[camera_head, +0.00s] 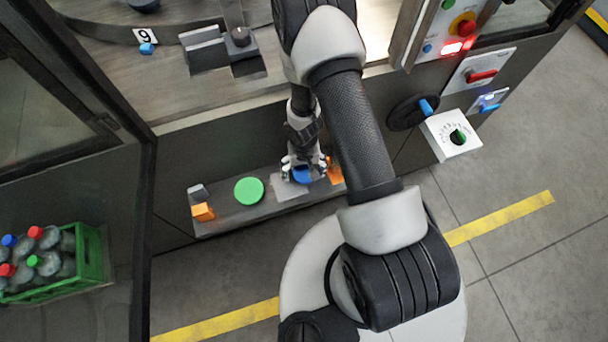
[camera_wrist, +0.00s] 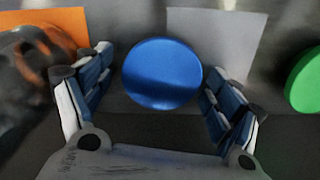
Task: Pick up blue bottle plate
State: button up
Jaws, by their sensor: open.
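The blue plate (camera_wrist: 162,73) is a round blue disc. In the wrist view it lies between the two open fingers of my gripper (camera_wrist: 158,100), with a small gap visible toward the right finger. In the head view my gripper (camera_head: 304,168) points down over the shelf, and the blue plate (camera_head: 301,175) shows partly under it. A light grey square (camera_wrist: 213,40) lies behind the plate. Whether the fingers touch the plate is hard to tell.
A green round plate (camera_head: 249,190) lies on the shelf (camera_head: 225,217) to the left. A green crate (camera_head: 92,262) of bottles is at far left. A white dial box (camera_head: 450,135) juts out at right.

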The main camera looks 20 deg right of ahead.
jog(key=shift+c, duration=0.4)
jog(key=c, duration=1.1)
jog(key=shift+r, duration=0.15)
